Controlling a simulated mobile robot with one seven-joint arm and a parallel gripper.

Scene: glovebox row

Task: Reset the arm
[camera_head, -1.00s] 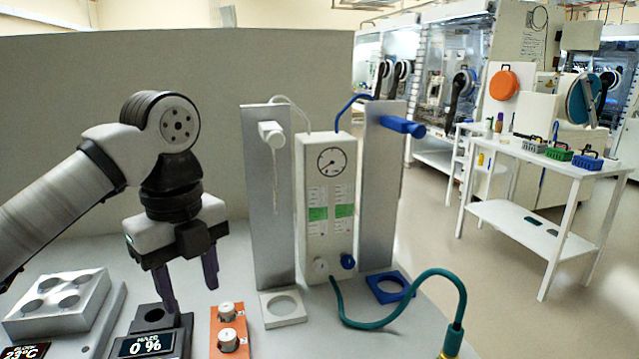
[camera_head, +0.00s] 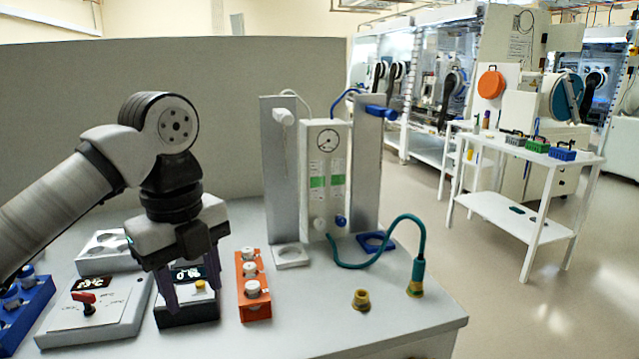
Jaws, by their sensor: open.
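My arm reaches in from the left in the head view, with its elbow-like joint bent and the wrist pointing down. My gripper (camera_head: 192,297) is open, its two dark purple fingers apart and pointing down. Nothing shows between them that is held. The fingers overlap in the picture with a small black device with a display (camera_head: 188,308) and a yellow knob; whether they touch it I cannot tell.
An orange rack (camera_head: 253,300) with white-capped vials stands right of my gripper. A red-switch box (camera_head: 95,312) and a blue rack (camera_head: 20,310) lie left. The gauge panel (camera_head: 326,165), teal hose (camera_head: 400,225) and brass fitting (camera_head: 361,299) are farther right. The front-right tabletop is mostly clear.

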